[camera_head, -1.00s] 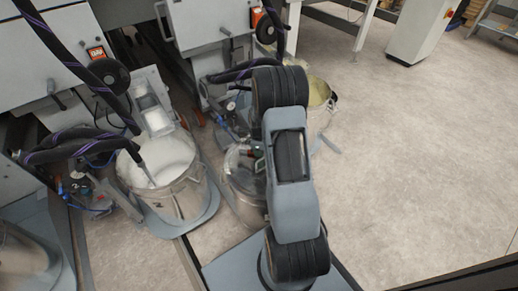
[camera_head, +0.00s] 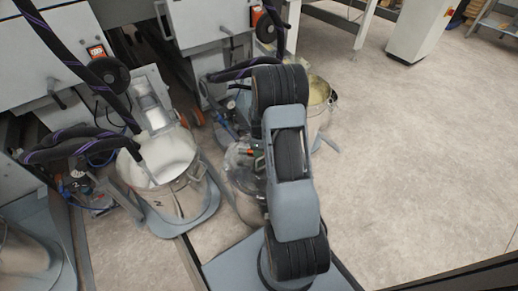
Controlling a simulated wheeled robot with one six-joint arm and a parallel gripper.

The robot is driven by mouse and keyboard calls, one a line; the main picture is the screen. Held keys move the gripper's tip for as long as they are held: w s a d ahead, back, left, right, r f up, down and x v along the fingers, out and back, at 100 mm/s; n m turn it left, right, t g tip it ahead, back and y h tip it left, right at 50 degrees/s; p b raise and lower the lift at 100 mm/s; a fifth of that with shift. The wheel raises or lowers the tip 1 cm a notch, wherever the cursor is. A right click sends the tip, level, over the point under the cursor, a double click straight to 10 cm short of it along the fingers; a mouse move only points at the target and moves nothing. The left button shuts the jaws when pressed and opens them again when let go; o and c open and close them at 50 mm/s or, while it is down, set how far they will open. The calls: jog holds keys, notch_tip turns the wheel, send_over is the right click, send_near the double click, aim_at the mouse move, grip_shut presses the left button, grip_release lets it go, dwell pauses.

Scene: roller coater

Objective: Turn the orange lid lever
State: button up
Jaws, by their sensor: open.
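I cannot make out the orange lid lever for certain. A small red-orange and green part (camera_head: 250,152) shows just left of my arm, above a metal pot (camera_head: 243,196) with a clear, shiny top; it is too small and blurred to name. My arm stands upright in the middle of the picture and covers the right side of this pot. My gripper is hidden behind the arm.
An open metal pot of white material (camera_head: 180,200) stands left of my arm. Another pot with yellowish contents (camera_head: 318,110) is partly behind the arm. Grey machines (camera_head: 65,65) with black hoses (camera_head: 75,65) fill the left back. The floor (camera_head: 420,160) on the right is clear.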

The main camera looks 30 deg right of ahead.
jog(key=shift+r+p, duration=2.95)
jog(key=shift+r, duration=1)
